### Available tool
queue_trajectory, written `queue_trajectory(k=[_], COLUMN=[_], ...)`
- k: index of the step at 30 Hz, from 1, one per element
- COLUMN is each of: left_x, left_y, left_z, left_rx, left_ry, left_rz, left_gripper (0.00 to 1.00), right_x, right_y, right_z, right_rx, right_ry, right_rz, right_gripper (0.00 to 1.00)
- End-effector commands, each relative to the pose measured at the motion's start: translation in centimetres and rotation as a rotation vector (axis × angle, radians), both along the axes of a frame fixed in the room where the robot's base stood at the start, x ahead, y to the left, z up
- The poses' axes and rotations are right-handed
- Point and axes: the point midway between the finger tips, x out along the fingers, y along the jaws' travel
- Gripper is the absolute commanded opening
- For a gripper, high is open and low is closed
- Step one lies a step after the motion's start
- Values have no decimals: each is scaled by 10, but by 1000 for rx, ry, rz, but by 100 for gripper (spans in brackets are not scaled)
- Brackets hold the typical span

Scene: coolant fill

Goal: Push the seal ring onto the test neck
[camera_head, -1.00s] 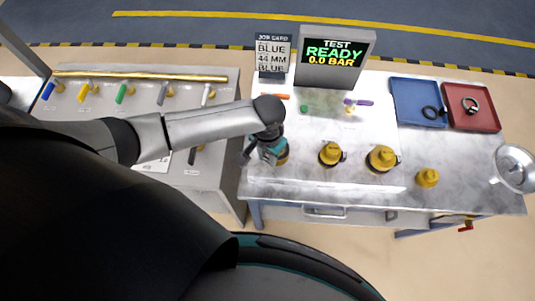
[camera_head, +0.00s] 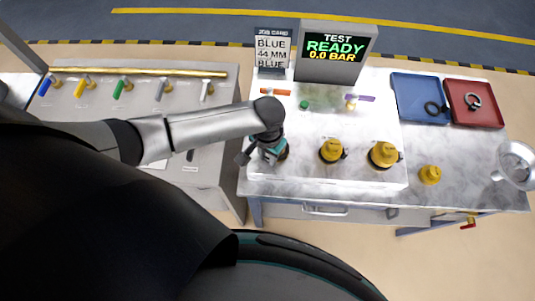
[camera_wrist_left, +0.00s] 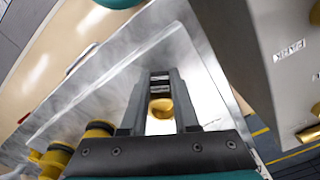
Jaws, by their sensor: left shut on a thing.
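My left gripper (camera_head: 272,152) is low over the left end of the white board, at the leftmost yellow neck (camera_head: 284,153), which it mostly hides. In the left wrist view the fingers (camera_wrist_left: 160,82) are close together, with a dark piece between their tips. I take this piece to be the seal ring, but its outline is not clear. A yellow round part (camera_wrist_left: 161,107) shows between the fingers. I cannot tell whether the ring is around the neck or above it. My right gripper is in neither view.
Two yellow necks (camera_head: 331,150) (camera_head: 383,155) and a yellow cap (camera_head: 430,175) stand to the right. A blue tray (camera_head: 408,106) holds a black ring, a red tray (camera_head: 487,118) a grey ring. The test display (camera_head: 335,50) and job card (camera_head: 272,48) stand behind.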

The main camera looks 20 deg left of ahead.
Motion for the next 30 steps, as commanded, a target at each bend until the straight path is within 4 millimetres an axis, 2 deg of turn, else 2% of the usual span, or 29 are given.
queue_trajectory(k=[10, 11, 19, 30], left_x=[0, 0, 0, 0], left_y=[0, 0, 0, 0], left_z=[-10, -9, -8, -3], left_rx=[0, 0, 0, -1], left_ry=[0, 0, 0, -1], left_rz=[1, 1, 1, 0], left_gripper=[0, 32, 62, 63], right_x=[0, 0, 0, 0], right_y=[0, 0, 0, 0], right_z=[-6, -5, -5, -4], right_rx=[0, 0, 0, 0], right_ry=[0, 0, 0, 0], right_rz=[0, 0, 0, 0], right_gripper=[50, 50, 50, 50])
